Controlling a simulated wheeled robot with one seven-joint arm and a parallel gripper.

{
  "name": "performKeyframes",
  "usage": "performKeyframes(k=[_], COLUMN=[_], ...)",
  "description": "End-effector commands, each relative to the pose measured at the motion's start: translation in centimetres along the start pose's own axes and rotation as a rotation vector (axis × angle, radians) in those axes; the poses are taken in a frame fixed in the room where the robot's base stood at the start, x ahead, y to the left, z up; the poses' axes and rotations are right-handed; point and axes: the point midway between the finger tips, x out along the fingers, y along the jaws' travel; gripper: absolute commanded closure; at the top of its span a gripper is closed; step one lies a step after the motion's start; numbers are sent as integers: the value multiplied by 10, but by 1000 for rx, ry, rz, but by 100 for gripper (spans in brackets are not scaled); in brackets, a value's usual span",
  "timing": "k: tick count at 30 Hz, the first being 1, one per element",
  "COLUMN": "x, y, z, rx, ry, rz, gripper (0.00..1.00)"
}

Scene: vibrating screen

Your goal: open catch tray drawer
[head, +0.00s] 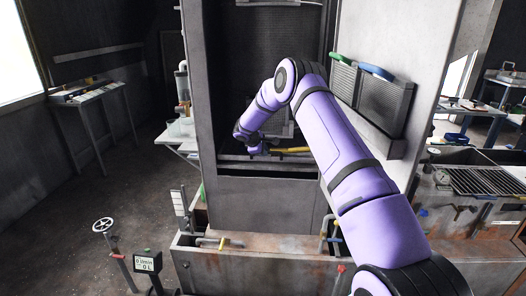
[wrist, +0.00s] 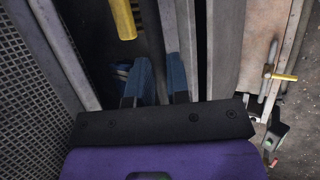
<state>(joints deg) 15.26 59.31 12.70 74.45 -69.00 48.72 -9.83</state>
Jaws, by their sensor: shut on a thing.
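The catch tray drawer (head: 285,161) appears to be the low dark tray at the bottom of the tall grey machine's opening, with its front edge just above the dark slot. My gripper (wrist: 158,85) shows in the wrist view as two blue-padded fingers beside a dark rail. It is shut on what looks like the drawer's front part. The exact grip point is hidden by the dark gripper body and shadow. In the head view my purple wrist sits at the left front of the drawer and hides the fingertips.
A yellow bar (head: 290,150) lies just right of my wrist, and its end shows in the wrist view (wrist: 122,20). Mesh screens (head: 385,100) with green and blue handles hang on the right panel. A rusty trough (head: 270,262) with valves stands in front below.

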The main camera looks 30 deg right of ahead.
Motion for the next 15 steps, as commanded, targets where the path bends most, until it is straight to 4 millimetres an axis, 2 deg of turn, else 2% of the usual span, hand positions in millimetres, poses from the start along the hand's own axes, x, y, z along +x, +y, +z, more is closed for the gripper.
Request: performKeyframes(k=[8,15], x=[-26,-59], y=[-39,-94], z=[9,23], rx=[-7,-7], ry=[1,1], rz=[0,-1], gripper=[100,100])
